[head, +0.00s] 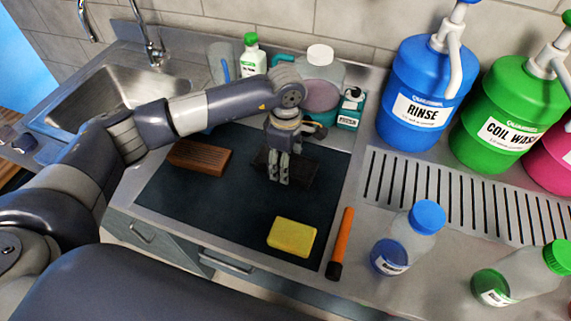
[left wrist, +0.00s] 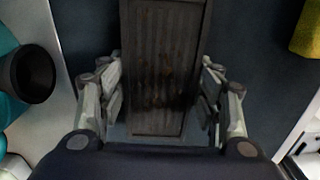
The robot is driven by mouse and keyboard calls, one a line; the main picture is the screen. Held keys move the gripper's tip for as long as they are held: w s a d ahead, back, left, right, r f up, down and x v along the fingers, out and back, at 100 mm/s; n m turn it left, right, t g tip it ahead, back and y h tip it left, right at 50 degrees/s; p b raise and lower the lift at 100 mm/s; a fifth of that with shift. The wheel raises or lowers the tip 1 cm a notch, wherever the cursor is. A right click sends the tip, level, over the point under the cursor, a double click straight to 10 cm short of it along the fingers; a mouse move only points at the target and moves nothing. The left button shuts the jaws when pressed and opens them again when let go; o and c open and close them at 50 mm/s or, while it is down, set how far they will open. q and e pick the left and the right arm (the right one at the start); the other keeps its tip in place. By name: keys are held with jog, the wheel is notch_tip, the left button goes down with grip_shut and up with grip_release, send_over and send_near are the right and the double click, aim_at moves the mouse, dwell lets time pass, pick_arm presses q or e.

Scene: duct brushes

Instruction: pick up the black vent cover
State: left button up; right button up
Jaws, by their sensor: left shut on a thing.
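The black vent cover (head: 303,172) is a dark, flat rectangle on the right part of the dark mat (head: 200,205). In the left wrist view the vent cover (left wrist: 163,65) shows long ridges and brownish stains, and lies lengthwise between the fingers. My left gripper (head: 278,180) reaches down over it and is shut on it, with a finger along each long side. In the head view the fingers hide part of the cover. I cannot tell whether it is clear of the mat. My right gripper is in neither view.
A brown ridged block (head: 198,157) and a yellow sponge (head: 292,237) lie on the mat. An orange-handled tool (head: 341,243) lies by its right edge. Bottles and a large jug (head: 322,80) stand behind; a sink (head: 110,85) is at the left. The mat's front middle is clear.

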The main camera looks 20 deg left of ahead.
pick_arm(q)
jog(key=shift+r, duration=0.1)
jog(key=shift+w+r+b, duration=0.1)
jog(key=shift+r+b, duration=0.25)
jog(key=shift+r, duration=0.1)
notch_tip(320, 180, up, 2)
jog(key=shift+r+b, duration=0.1)
jog(key=shift+b, duration=0.5)
jog(key=s+d+b, duration=0.1)
jog(key=s+d, duration=0.2)
jog(key=d, duration=0.1)
jog(key=s+d+r+b, duration=0.1)
jog(key=s+d, duration=0.1)
jog(key=d, duration=0.2)
jog(key=s+d+b, duration=0.2)
jog(key=s+d, duration=0.1)
jog(key=d, duration=0.1)
jog(key=shift+s+d+r, duration=0.15)
jog(key=shift+s+r, duration=0.1)
jog(key=shift+s, duration=0.05)
jog(key=shift+s+d+r, duration=0.1)
jog(key=shift+s+d, duration=0.3)
jog(key=shift+d, duration=0.05)
